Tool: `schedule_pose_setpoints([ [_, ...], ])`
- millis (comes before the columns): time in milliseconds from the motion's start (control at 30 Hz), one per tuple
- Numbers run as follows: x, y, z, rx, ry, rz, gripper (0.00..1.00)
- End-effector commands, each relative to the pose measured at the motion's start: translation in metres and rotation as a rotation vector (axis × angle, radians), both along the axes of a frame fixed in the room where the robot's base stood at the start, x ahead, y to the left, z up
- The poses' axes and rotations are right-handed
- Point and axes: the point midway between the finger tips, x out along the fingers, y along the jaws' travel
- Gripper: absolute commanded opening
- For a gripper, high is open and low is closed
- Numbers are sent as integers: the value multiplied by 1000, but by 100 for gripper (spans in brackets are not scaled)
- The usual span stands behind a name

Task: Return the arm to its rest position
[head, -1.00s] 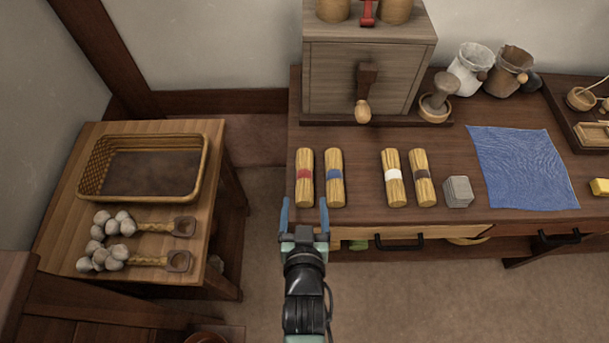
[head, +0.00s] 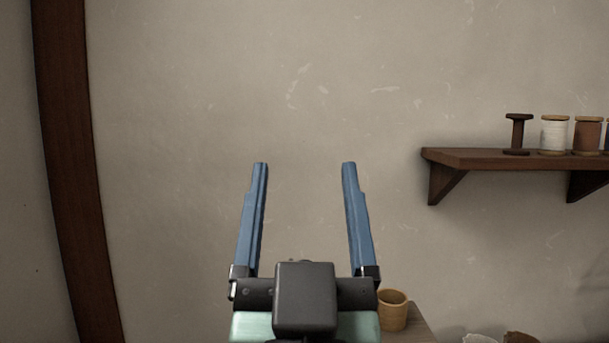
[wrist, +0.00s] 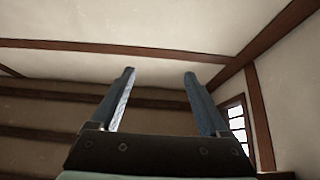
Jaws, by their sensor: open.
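My gripper (head: 305,165) is open and empty in the head view, raised in front of the bare plaster wall. Its two blue fingers stand wide apart and point up. In the wrist view my gripper (wrist: 159,72) also shows open, with nothing between the fingers. Behind it there are the ceiling and dark beams. Most of my arm is hidden below the gripper in the head view.
A dark wooden shelf (head: 500,158) with several spools is on the wall at the right. A tan cup (head: 393,309) stands on a wooden top just right of my gripper. A dark post (head: 62,150) is at the left. The wall space around the fingers is clear.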

Motion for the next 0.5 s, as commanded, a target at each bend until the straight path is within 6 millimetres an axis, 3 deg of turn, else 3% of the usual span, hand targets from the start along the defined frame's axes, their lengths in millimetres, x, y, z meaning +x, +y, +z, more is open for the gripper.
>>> schedule_pose_setpoints([
  [33,-20,0,28,1,-67,1,79],
  [167,-51,0,63,3,-156,2,79],
  [300,-61,0,72,3,-181,2,79],
  [500,-60,0,72,3,-178,2,79],
])
